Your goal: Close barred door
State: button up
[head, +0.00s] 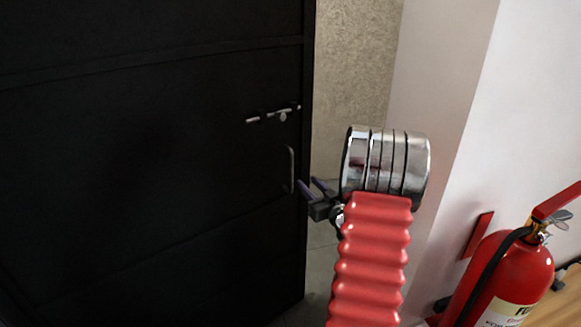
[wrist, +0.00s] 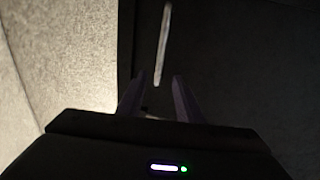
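The black door (head: 150,150) fills the left of the head view and stands ajar. A beige wall shows past its right edge. A slide bolt (head: 272,116) sits near that edge, with an upright metal pull handle (head: 289,169) below it. My gripper (head: 312,188) is just right of the handle, close to the door's edge. In the wrist view my gripper (wrist: 158,95) has its two purple fingers apart with nothing between them. The handle (wrist: 163,45) stands beyond the fingertips, roughly in line with the gap. Whether a finger touches the door cannot be told.
A white wall (head: 470,130) stands to the right of the opening. A red fire extinguisher (head: 505,280) is at the lower right, near a wooden surface (head: 560,300). Grey floor (head: 322,240) shows through the opening, partly hidden by my arm.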

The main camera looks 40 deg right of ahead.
aim_at(292, 167)
jog(key=x, duration=1.3)
jog(key=shift+w, duration=0.3)
grip_shut()
